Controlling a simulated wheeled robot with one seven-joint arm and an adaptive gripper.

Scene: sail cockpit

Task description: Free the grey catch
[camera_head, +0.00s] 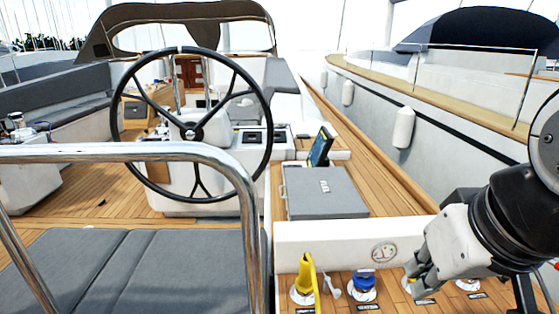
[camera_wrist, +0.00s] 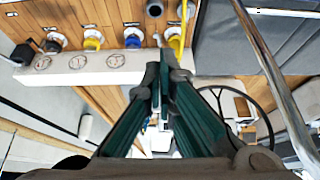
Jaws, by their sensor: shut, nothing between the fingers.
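My gripper (camera_head: 418,274) is at the lower right in the head view, its fingers pointing down over the row of deck fittings. In the wrist view its fingertips (camera_wrist: 160,76) are together and empty. I cannot pick out the grey catch for sure. A small pale grey lever (camera_head: 331,284) stands between a yellow handle (camera_head: 306,276) and a blue cap (camera_head: 363,282). It also shows in the wrist view (camera_wrist: 157,39), apart from the fingertips. A grey lidded box (camera_head: 325,192) lies closed behind the white ledge; no catch on it is clear.
A white ledge (camera_head: 345,239) runs behind the fittings. A black steering wheel (camera_head: 190,125) stands at centre left, with a steel rail (camera_head: 150,151) in front. A dark screen (camera_head: 321,147) stands behind the box. Grey cushions (camera_head: 130,270) fill the lower left.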

